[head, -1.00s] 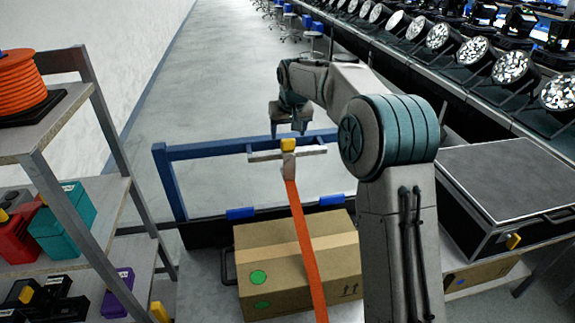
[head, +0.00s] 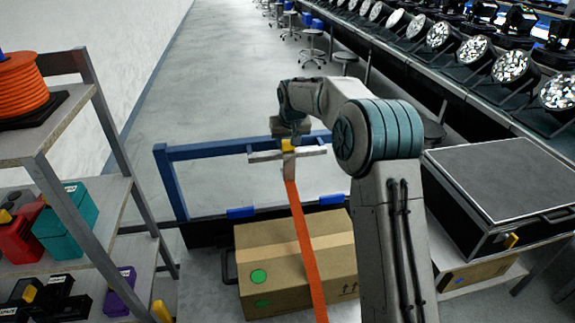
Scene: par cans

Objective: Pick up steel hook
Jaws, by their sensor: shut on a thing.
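The steel hook (head: 289,167) is a small grey metal piece at the upper end of an orange strap (head: 303,225), by a pale crossbar near the blue rail. A yellow block (head: 288,146) sits at its top. My gripper (head: 289,137) is right above and against the yellow block, with its fingers together. It is shut on the steel hook; the fingertips are small here and the exact contact is hard to see.
A cardboard box (head: 290,265) lies under the strap. The blue rail (head: 215,150) runs behind the hook. A shelf rack (head: 115,205) stands at left, a black case (head: 505,185) at right. Open floor (head: 220,80) lies beyond the rail.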

